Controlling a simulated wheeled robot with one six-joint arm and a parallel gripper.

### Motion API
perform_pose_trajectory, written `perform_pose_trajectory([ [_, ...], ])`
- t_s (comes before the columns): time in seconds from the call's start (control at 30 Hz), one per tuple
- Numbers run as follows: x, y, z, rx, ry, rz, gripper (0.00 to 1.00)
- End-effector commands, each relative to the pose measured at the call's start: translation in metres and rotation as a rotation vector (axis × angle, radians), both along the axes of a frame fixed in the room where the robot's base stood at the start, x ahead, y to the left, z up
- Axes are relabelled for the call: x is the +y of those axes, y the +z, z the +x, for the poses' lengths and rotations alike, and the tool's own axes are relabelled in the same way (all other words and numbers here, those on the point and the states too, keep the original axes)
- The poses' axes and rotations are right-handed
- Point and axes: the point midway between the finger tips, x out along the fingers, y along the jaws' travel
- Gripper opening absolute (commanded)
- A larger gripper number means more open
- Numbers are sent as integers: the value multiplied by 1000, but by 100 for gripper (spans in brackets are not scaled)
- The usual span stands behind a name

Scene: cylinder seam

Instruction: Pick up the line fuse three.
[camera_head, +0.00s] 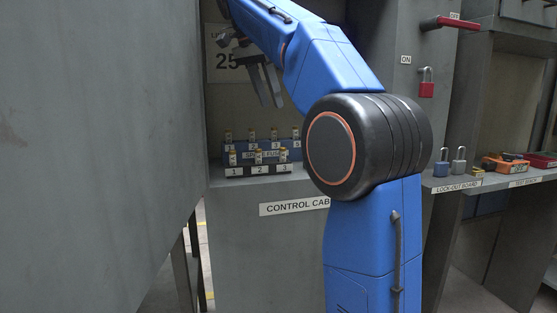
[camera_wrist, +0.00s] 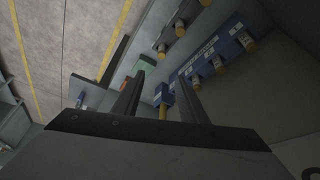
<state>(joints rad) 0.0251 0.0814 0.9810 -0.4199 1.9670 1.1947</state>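The line fuse three (camera_head: 282,155) stands upright at the right end of the front row, behind the label 3. In the wrist view, line fuse three appears to be the lowest fuse of the outer row (camera_wrist: 160,49), though its label is not readable there. My gripper (camera_head: 266,88) hangs above the fuse rows in the cabinet, clear of the fuses. Its two fingers stand apart with nothing between them, as the wrist view also shows (camera_wrist: 157,95).
Line fuses one (camera_head: 233,158) and two (camera_head: 258,157) stand left of three. The blue spare fuse rack (camera_head: 243,148) with several fuses is close behind. Cabinet walls surround the shelf. Padlocks (camera_head: 459,160) sit on a shelf at right.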

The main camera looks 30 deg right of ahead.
Motion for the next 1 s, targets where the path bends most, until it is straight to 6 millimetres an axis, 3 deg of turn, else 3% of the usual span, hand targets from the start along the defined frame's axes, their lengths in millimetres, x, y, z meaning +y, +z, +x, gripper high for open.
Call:
perform_pose_trajectory([
  [0.5,-32,-81,4,3,2,0,39],
  [1.0,-42,-125,8,3,3,1,39],
])
